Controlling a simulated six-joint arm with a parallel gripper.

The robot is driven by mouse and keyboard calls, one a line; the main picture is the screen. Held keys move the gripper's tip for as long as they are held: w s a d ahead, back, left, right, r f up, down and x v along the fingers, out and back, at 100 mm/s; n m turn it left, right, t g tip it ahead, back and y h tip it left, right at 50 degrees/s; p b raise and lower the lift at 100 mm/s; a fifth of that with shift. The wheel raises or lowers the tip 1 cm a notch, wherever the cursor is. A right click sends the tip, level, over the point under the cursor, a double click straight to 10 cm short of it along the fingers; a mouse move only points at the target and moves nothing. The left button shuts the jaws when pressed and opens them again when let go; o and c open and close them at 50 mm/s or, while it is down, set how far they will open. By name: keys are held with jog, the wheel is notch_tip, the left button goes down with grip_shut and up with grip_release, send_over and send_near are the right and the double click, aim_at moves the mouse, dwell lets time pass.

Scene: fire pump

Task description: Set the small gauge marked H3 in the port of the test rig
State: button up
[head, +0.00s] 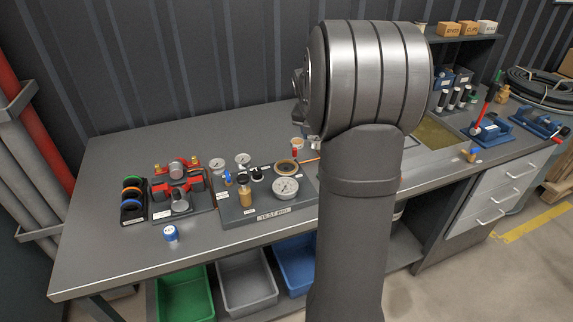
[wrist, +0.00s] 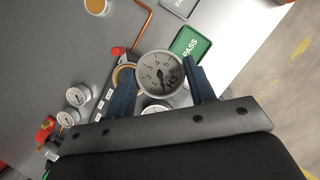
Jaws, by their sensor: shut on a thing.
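My gripper (wrist: 158,72) is shut on the small gauge marked H3 (wrist: 161,68), between its two blue fingers in the wrist view. The test rig (head: 240,216) is a grey base with a "TEST RIG" label in the head view. It carries a large white dial (head: 285,188), a brass-coloured cylinder (head: 245,196) and black and blue fittings. I cannot make out the port for certain. A white dial (wrist: 155,109) shows partly behind the held gauge. My arm hides my gripper in the head view.
Two other small gauges (head: 217,164) (head: 243,159) stand behind the rig. A brass-rimmed round part (wrist: 121,75) lies left of the held gauge. A green PASS area (wrist: 189,43) is beyond it. A blue-capped jar (head: 170,233) stands at the bench front.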

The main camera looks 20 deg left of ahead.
jog(key=a+f, duration=0.2)
jog(key=a, duration=0.1)
jog(key=s+a+f, duration=0.1)
jog(key=a+f, duration=0.1)
jog(key=s+a+f, duration=0.1)
jog(key=a+f, duration=0.1)
jog(key=a, duration=0.1)
jog(key=shift+s+a+f, duration=0.1)
jog(key=shift+a, duration=0.2)
jog(key=shift+f, duration=2)
jog(key=shift+f, duration=0.2)
jog(key=o, duration=1.1)
jog(key=shift+c, duration=0.2)
jog(key=shift+r, duration=0.1)
